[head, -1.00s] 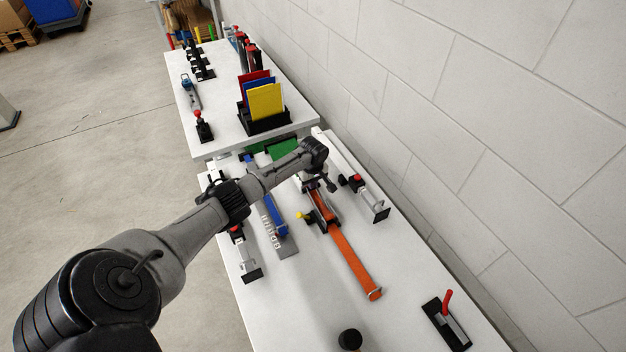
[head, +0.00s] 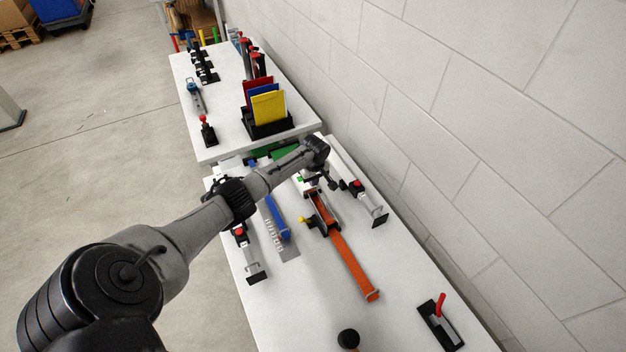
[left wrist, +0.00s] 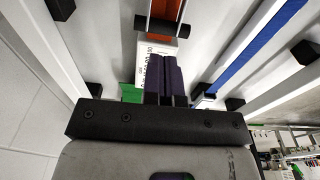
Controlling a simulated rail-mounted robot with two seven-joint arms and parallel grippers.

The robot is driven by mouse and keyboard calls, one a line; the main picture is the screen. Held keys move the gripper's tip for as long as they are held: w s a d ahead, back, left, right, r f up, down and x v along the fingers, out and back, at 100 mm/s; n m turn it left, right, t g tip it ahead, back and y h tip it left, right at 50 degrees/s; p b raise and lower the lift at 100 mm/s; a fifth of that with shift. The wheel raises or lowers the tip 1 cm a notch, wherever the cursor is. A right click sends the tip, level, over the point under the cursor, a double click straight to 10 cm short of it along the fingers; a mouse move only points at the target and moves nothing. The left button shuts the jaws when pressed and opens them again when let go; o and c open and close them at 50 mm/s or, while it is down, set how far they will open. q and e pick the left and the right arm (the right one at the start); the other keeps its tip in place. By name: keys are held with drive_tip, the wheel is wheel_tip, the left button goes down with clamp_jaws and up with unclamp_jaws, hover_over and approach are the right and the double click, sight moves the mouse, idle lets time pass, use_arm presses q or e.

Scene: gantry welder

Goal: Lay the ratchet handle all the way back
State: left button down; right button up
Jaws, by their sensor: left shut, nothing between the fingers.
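The orange strap (head: 352,264) runs along the white table, with the ratchet (head: 322,208) at its far end. In the left wrist view the ratchet's metal frame with a dark crossbar (left wrist: 162,26) stands just beyond my fingertips. I cannot clearly make out the handle's angle. My left gripper (head: 325,182) is at the ratchet's far end, pointing down. Its fingers (left wrist: 168,66) are shut and empty, close to the crossbar; I cannot tell whether they touch it. The arm and gripper partly hide the ratchet's far end. My right gripper is in neither view.
Clamps with red knobs stand on either side, one right (head: 368,203) and one left (head: 246,254). A blue bar (head: 276,216) lies left of the ratchet. A red-handled clamp (head: 440,322) is at the near right. A wall (head: 500,130) bounds the right.

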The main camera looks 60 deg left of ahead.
use_arm(q)
wheel_tip(320, 180, up, 9)
drive_tip(key=shift+a, duration=0.2)
idle(0.4)
